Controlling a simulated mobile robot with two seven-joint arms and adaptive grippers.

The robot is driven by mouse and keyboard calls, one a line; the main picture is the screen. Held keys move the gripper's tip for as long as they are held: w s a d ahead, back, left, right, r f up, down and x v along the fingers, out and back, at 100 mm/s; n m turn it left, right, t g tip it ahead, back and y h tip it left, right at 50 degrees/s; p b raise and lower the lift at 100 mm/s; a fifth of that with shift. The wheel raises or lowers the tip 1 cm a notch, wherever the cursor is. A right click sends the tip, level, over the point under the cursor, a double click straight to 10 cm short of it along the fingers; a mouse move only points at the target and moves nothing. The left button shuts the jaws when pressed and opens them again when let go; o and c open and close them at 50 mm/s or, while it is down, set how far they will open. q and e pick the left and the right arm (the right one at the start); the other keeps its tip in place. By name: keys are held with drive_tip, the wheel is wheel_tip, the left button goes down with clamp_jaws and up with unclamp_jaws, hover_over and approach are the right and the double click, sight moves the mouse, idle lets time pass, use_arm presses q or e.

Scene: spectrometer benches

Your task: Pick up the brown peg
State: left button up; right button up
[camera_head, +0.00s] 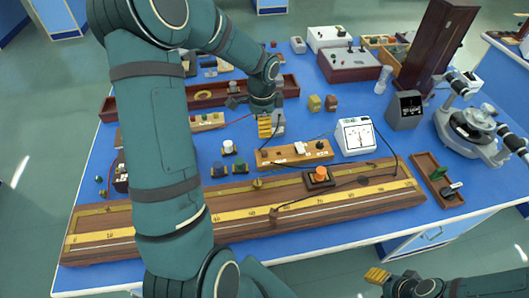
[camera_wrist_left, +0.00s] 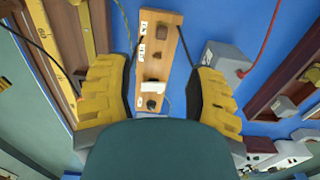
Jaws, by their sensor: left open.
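A small brown piece (camera_head: 331,102), the likeliest brown peg, stands on the blue table beside an olive one (camera_head: 314,103); I cannot confirm its shape. I cannot pick it out in the left wrist view. My left gripper (camera_head: 265,126) is to the left of the brown piece, pointing down over the table. In the left wrist view its yellow fingers (camera_wrist_left: 160,95) are wide apart, with nothing held. A wooden strip with knobs (camera_wrist_left: 157,60) shows between them, below. My right gripper (camera_head: 377,276) is at the bottom right, away from the table; its jaw gap is unclear.
The wooden strip (camera_head: 290,154) lies near a white meter (camera_head: 355,137). A long scaled bench (camera_head: 120,236) runs along the front. A tall dark wooden board (camera_head: 438,45) stands back right.

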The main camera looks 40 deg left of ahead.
use_arm(q)
drive_tip(key=f, duration=0.1)
drive_tip(key=b, duration=0.1)
hover_over(263, 152)
wheel_tip(263, 152, down, 8)
drive_tip(key=shift+s+r, duration=0.15)
drive_tip(key=shift+r, duration=0.1)
drive_tip(key=shift+w+a+f+b, duration=0.15)
drive_tip(key=shift+f+b, duration=0.2)
drive_tip(key=shift+f, duration=1)
drive_tip(key=shift+w+d+f+b, duration=0.1)
drive_tip(key=shift+f+b, duration=0.25)
drive_tip(key=shift+f, duration=1)
clamp_jaws()
